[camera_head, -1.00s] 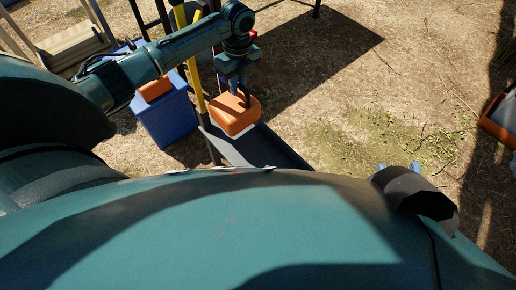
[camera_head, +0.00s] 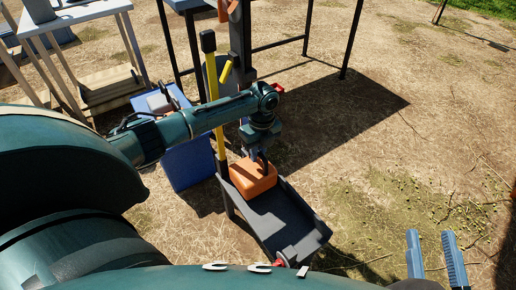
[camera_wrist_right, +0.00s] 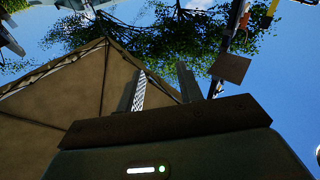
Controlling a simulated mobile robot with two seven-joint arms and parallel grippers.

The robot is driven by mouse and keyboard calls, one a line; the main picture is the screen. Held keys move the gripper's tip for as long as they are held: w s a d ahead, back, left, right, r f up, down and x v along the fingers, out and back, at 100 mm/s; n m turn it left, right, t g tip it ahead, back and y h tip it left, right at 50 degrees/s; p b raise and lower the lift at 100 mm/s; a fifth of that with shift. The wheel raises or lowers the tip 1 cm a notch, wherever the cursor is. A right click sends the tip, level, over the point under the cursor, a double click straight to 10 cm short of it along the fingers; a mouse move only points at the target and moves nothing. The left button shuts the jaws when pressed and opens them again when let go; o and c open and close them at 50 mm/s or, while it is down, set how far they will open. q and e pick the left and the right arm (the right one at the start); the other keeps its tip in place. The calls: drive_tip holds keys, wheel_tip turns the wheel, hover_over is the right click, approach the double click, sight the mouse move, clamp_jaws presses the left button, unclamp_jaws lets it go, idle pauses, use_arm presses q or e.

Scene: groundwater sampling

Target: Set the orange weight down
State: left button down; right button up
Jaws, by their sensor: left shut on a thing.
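The orange weight (camera_head: 252,181) is a block with rounded edges at the far left end of a dark grey tray-like stand (camera_head: 287,222) in the head view. My left gripper (camera_head: 261,163) is above the weight, pointing down, and shut on its top. The weight looks level; I cannot tell whether its underside touches the tray. My right gripper (camera_head: 437,258) is at the lower right of the head view, with its two fingers apart and nothing between them. Its fingers also show in the right wrist view (camera_wrist_right: 165,90), pointing up toward the sky.
A yellow pole (camera_head: 212,100) with black ends stands just left of the weight. A blue box (camera_head: 188,160) is behind my left forearm. A dark-legged table (camera_head: 302,40) stands at the back. The near part of the tray is bare. Dry ground lies open to the right.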

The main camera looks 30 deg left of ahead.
sight(253, 169)
use_arm(q)
drive_tip(key=shift+f, duration=0.85)
drive_tip(key=shift+w+f+b, duration=0.1)
drive_tip(key=shift+f+b, duration=0.15)
drive_tip(key=shift+b, duration=0.1)
use_arm(e)
drive_tip(key=shift+a+r, duration=0.15)
drive_tip(key=shift+r, duration=0.2)
use_arm(q)
drive_tip(key=c, duration=1.8)
unclamp_jaws()
drive_tip(key=shift+f, duration=0.2)
drive_tip(key=o, duration=0.4)
use_arm(e)
drive_tip(key=shift+s+f, duration=0.1)
drive_tip(key=shift+f, duration=0.1)
use_arm(q)
drive_tip(key=shift+r, duration=0.15)
use_arm(e)
drive_tip(key=shift+f, duration=0.1)
